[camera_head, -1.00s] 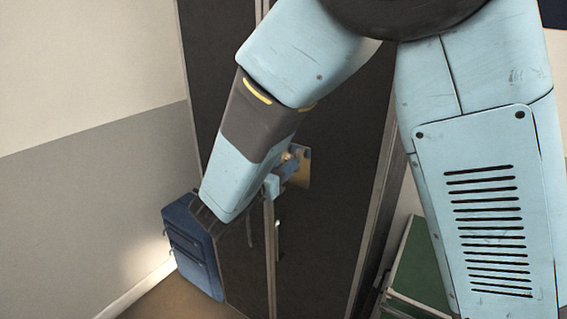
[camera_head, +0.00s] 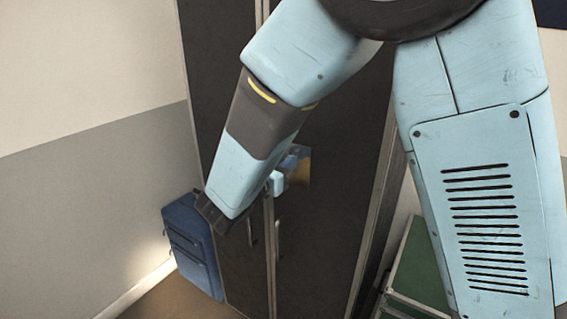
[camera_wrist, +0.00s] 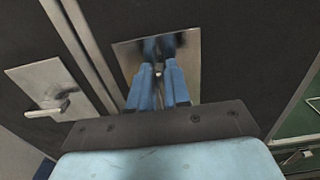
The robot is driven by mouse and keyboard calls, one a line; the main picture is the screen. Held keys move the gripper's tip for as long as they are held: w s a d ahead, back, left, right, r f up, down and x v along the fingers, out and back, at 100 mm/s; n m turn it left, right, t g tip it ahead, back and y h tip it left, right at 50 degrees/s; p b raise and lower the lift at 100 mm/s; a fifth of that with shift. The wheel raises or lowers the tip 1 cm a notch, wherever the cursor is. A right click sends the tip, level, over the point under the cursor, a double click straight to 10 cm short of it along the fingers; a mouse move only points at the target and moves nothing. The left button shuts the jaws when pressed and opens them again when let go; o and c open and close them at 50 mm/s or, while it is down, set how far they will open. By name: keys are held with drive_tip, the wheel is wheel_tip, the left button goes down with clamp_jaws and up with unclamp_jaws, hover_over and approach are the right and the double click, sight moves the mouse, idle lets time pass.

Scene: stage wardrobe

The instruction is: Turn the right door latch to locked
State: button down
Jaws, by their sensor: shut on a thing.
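The right door latch has a shiny metal plate (camera_wrist: 187,70) on the dark right door (camera_head: 325,225). In the head view the plate (camera_head: 304,165) shows partly behind my gripper. In the wrist view my gripper (camera_wrist: 158,72) has its blue fingers closed together at the plate, shut on the latch's small knob, most of which they hide. I cannot tell the knob's angle. My gripper also shows in the head view (camera_head: 290,165), partly covered by my arm.
On the left door a second metal plate (camera_wrist: 43,82) carries a lever (camera_wrist: 48,109). A blue suitcase (camera_head: 192,245) stands at the left by the wall. A green case (camera_head: 411,265) is at the right, beside the cabinet.

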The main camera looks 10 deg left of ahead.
idle(0.3)
drive_tip(key=m, duration=0.3)
drive_tip(key=d+m, duration=0.1)
drive_tip(key=m, duration=0.3)
drive_tip(key=d+f+m, duration=0.1)
drive_tip(key=m, duration=0.3)
drive_tip(key=shift+s+f, duration=0.1)
drive_tip(key=shift+s, duration=0.3)
drive_tip(key=m, duration=0.3)
drive_tip(key=shift+d+f+m, duration=0.2)
drive_tip(key=shift+f+m, duration=0.1)
drive_tip(key=shift+f, duration=0.05)
drive_tip(key=shift+s+f+m, duration=0.1)
drive_tip(key=shift+f+m, duration=0.1)
drive_tip(key=shift+m, duration=0.55)
drive_tip(key=shift+f+m, duration=0.2)
drive_tip(key=shift+m, duration=0.55)
drive_tip(key=shift+d+m, duration=0.1)
drive_tip(key=shift+m, duration=0.2)
drive_tip(key=c, duration=1.2)
unclamp_jaws()
drive_tip(key=shift+c, duration=0.2)
drive_tip(key=shift+o, duration=0.4)
